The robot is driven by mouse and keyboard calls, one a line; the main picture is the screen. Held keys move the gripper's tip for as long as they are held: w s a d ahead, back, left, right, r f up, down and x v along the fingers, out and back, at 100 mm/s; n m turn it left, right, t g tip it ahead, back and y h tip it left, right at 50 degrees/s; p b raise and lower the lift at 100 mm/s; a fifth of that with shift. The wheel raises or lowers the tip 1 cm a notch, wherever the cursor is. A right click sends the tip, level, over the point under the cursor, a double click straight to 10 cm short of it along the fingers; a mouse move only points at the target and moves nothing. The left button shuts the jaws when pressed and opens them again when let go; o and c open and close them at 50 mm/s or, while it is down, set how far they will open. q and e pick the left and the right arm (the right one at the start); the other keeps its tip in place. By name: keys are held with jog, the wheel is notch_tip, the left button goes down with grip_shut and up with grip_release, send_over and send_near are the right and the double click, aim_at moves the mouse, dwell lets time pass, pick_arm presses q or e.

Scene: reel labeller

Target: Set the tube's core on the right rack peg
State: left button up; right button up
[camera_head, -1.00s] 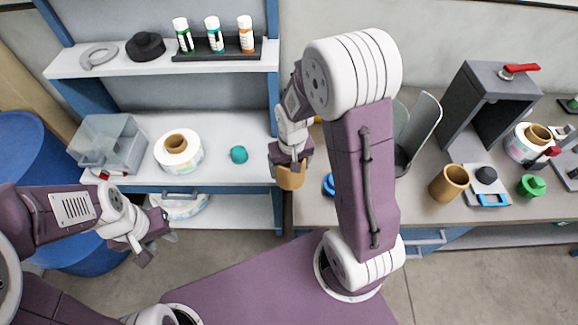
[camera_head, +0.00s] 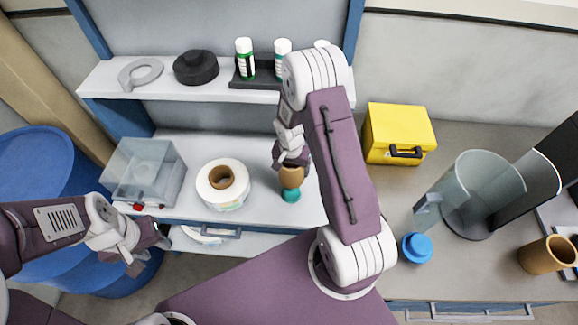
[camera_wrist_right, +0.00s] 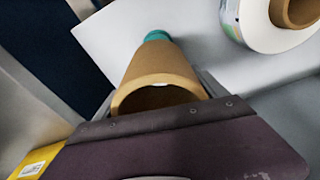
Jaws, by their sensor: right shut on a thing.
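My right gripper (camera_head: 291,163) is shut on a tan cardboard core (camera_head: 291,178), over the white lower shelf of the rack (camera_head: 258,205). In the right wrist view the core (camera_wrist_right: 155,72) points away from the jaw with its hollow near end showing. A teal round-topped peg (camera_head: 291,195) shows just beyond the core's far end, and in the wrist view too (camera_wrist_right: 158,36). I cannot tell whether the core touches it or is around it. My left gripper (camera_head: 150,257) is open and empty, in front of the rack's left end.
A white label roll with a brown core (camera_head: 222,187) sits left of the peg. A clear bin (camera_head: 146,172) stands further left. The upper shelf holds a grey ring, a black disc and bottles. A yellow case (camera_head: 397,133) and a blue-capped thing (camera_head: 416,248) are on the right counter.

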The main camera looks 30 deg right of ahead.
notch_tip(320, 180, down, 3)
jog(key=shift+w+a+r+b, duration=0.1)
jog(key=shift+w+a+b, duration=0.05)
jog(key=shift+b, duration=0.85)
jog(key=shift+f+b, duration=0.3)
jog(key=shift+f, duration=0.35)
jog(key=shift+f+b, duration=3.95)
jog(key=shift+b, duration=0.3)
